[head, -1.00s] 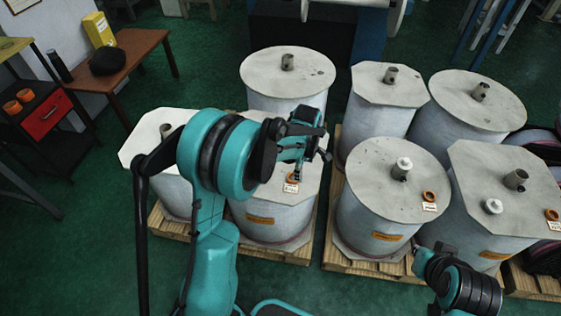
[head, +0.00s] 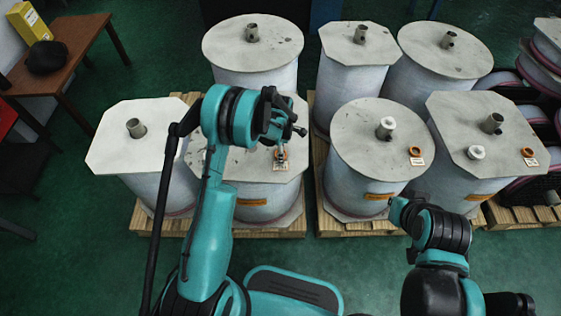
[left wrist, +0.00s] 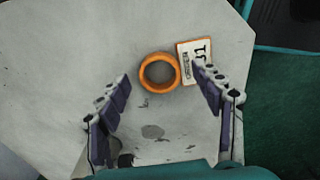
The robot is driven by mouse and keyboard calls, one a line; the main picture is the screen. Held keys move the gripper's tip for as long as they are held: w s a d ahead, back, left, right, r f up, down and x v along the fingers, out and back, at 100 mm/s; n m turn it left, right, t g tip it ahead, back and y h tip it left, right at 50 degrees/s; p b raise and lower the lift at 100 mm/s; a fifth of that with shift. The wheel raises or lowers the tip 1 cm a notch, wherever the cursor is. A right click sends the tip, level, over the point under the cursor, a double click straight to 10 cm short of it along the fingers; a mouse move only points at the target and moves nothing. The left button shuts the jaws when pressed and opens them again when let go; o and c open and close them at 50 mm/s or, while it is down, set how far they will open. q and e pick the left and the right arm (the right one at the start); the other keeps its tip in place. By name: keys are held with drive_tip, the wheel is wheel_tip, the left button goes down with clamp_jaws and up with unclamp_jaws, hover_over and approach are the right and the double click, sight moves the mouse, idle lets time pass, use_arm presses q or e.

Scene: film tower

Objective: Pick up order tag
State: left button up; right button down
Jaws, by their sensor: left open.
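An orange ring (head: 282,154) and a white order tag (head: 281,167) lie on the pale octagonal lid of a drum, below my left gripper. In the left wrist view the ring (left wrist: 160,73) lies flat between and beyond the fingertips. The order tag (left wrist: 191,62), a white card with an orange edge and dark print, lies just right of it, its lower end close to the right fingertip. My left gripper (left wrist: 160,78) is open and empty above the lid. In the head view my left gripper (head: 281,148) partly covers the ring.
Several other white drums stand close around on wooden pallets (head: 345,232). Two more orange rings with tags lie on the lids at right (head: 416,156) (head: 528,158). Metal stubs (head: 386,127) rise from the lids. A brown table (head: 70,50) stands at the far left.

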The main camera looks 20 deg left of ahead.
use_arm(q)
drive_tip(key=shift+f, duration=0.35)
drive_tip(key=shift+r, duration=0.1)
drive_tip(key=c, duration=1)
